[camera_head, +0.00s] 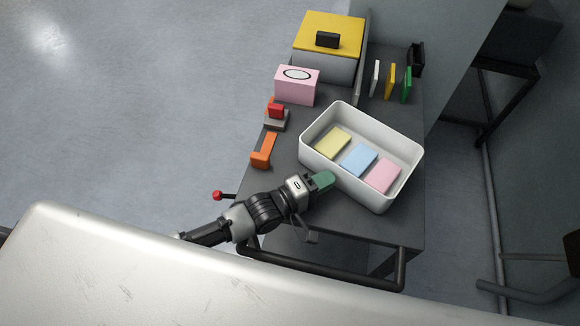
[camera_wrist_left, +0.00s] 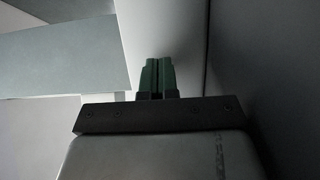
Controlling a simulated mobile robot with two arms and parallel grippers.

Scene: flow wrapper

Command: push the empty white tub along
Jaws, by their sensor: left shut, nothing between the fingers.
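A white tub (camera_head: 315,152) stands on the dark table, turned at an angle. It is not empty: a yellow block (camera_head: 333,142), a blue block (camera_head: 358,160) and a pink block (camera_head: 383,176) lie in it in a row. My left gripper (camera_head: 324,180) has green fingers, shut with nothing between them, at the tub's near left outer wall. I cannot tell if they touch it. In the left wrist view the closed fingers (camera_wrist_left: 157,76) point at a pale surface (camera_wrist_left: 165,28), likely the tub's wall. My right gripper is not in view.
Left of the tub are an orange holder (camera_head: 263,151), a red-topped item (camera_head: 275,112) and a pink box (camera_head: 297,86). Behind are a yellow-lidded box (camera_head: 329,34) and upright coloured plates (camera_head: 391,80). Bare table shows at the front right (camera_head: 405,228).

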